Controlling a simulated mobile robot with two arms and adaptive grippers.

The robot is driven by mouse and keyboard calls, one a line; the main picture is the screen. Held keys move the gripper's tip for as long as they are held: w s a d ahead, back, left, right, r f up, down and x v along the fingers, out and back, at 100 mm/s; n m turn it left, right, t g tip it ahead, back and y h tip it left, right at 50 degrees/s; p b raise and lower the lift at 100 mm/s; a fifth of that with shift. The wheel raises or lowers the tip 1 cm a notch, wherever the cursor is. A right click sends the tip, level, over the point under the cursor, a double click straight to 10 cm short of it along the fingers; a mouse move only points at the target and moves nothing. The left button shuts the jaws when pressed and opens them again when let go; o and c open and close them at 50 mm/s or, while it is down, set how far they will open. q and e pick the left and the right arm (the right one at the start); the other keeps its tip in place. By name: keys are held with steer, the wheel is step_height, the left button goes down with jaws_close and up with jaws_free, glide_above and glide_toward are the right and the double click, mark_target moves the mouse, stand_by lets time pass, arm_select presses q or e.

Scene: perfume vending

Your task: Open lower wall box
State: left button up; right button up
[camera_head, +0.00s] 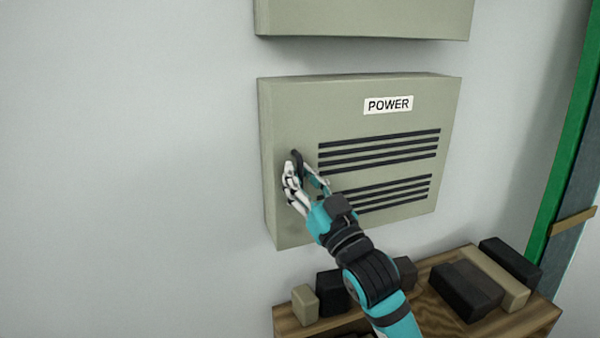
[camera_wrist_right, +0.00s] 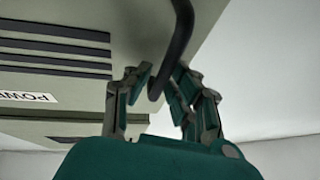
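The lower wall box (camera_head: 350,120) is a grey-green metal box on the wall, with a POWER label and dark slats. Its front looks closed. A curved black handle (camera_head: 297,163) sits at the left of its front. My right gripper (camera_head: 305,178) is at this handle. My left gripper is not in view.
Another grey-green box (camera_head: 365,18) hangs above on the wall. Below is a wooden crate (camera_head: 540,316) with several dark and tan blocks, under my right forearm. A green upright post (camera_head: 568,140) stands at the right. The wall left of the box is bare.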

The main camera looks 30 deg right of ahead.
steer(key=shift+w, duration=0.1)
jaws_close()
stand_by(0.5)
